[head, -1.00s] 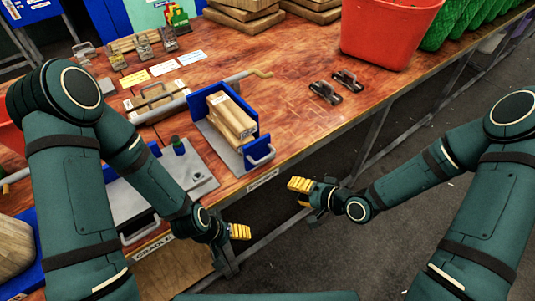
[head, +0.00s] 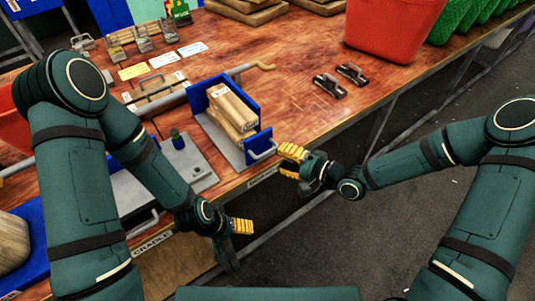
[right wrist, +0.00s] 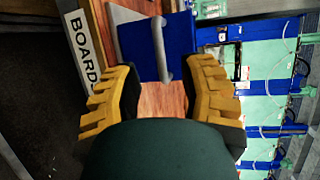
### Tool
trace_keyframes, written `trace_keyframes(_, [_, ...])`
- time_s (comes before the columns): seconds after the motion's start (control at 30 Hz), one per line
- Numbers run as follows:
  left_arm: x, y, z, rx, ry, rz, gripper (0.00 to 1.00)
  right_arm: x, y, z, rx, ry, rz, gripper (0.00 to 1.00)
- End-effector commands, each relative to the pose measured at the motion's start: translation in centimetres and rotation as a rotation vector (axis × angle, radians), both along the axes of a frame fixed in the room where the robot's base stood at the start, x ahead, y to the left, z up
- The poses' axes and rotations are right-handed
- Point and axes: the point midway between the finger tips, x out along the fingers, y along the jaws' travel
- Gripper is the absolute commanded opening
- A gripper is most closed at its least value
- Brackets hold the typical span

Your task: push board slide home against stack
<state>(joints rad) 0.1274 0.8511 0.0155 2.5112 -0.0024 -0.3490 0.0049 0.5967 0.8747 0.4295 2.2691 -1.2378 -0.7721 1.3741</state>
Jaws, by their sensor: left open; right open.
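The board slide is a blue upright panel (head: 256,145) with a grey bar handle (head: 266,154), at the front end of a grey base on the wooden bench. Pale wooden boards (head: 233,112) lie stacked behind it, with a blue wall along their far side. My right gripper (head: 287,162) is open, just right of the handle. In the right wrist view the blue panel (right wrist: 183,35) and its upright handle (right wrist: 162,50) show ahead, between the open fingers. I cannot tell whether they touch. My left gripper (head: 242,226) is open and empty, low before the bench's front edge.
Two dark clamp-like tools (head: 341,80) and a red bin (head: 393,35) stand to the right. Bare bench lies between.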

Motion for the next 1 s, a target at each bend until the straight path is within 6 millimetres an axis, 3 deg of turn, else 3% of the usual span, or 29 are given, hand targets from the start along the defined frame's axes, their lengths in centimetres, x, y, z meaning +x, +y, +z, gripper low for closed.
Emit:
trace_keyframes(0.1, [0.1, 0.0, -0.5, 0.0, -0.002, 0.001, 0.82, 1.1, 2.0, -0.5, 0.002, -0.001, 0.004, 0.41])
trace_keyframes(0.3, [0.2, 0.0, -0.8, 0.001, -0.004, 0.0, 0.82, 2.4, 4.0, -0.9, 0.0, -0.002, 0.002, 0.41])
trace_keyframes(0.73, [0.2, 0.0, -0.9, 0.001, -0.005, 0.001, 0.82, 2.8, 4.6, -1.0, 0.0, 0.0, 0.0, 0.41])
trace_keyframes(0.77, [0.2, 0.0, -0.9, 0.001, -0.005, 0.001, 0.82, 2.8, 4.6, -1.0, 0.0, 0.0, 0.0, 0.37])
trace_keyframes(0.87, [0.2, 0.0, -0.9, 0.001, -0.005, 0.001, 0.82, 2.8, 4.6, -1.0, 0.0, 0.0, -0.001, 0.02])
trace_keyframes(1.0, [0.2, 0.0, -0.9, 0.001, -0.005, 0.001, 0.82, 2.8, 4.6, -1.0, 0.0, 0.0, 0.0, 0.0])
